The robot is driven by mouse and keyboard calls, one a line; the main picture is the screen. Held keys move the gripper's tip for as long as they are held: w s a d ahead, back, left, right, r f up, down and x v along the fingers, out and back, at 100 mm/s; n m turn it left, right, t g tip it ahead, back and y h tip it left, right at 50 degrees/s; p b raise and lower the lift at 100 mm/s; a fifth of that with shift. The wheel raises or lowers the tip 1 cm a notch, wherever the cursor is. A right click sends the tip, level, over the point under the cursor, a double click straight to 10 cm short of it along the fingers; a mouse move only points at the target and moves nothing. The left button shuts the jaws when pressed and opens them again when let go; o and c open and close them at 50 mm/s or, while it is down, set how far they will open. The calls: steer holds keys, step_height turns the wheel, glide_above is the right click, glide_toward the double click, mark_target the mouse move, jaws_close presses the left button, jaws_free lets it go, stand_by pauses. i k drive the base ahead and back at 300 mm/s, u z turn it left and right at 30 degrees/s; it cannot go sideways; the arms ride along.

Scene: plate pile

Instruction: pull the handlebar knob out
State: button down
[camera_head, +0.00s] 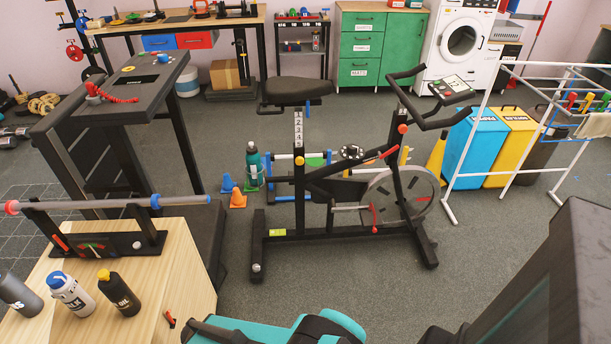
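A black exercise bike stands on the grey floor in the middle of the head view. Its black handlebar (446,122) is at the upper right of the frame, with a small display (450,86) on it. A round orange-red knob (402,128) sits on the handlebar post just below the bars. How far it is pushed in cannot be told at this size. A separate yellow-orange knob (299,161) sits on the seat post, below a numbered scale. A red lever (388,153) is near the flywheel. My gripper is not in view.
A white rack (484,115) and blue and yellow bins (475,145) stand right of the bike. Small cones (237,199) and a green bottle (253,164) are at left. A large dark object (545,280) fills the lower right.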

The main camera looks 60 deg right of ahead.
mark_target(402, 129)
steer(key=u, duration=1)
steer(key=k, duration=0.15)
steer(key=z, duration=3.15)
steer(key=k, duration=0.45)
steer(key=z, duration=0.05)
steer(key=i, duration=0.5)
steer(key=z, duration=0.1)
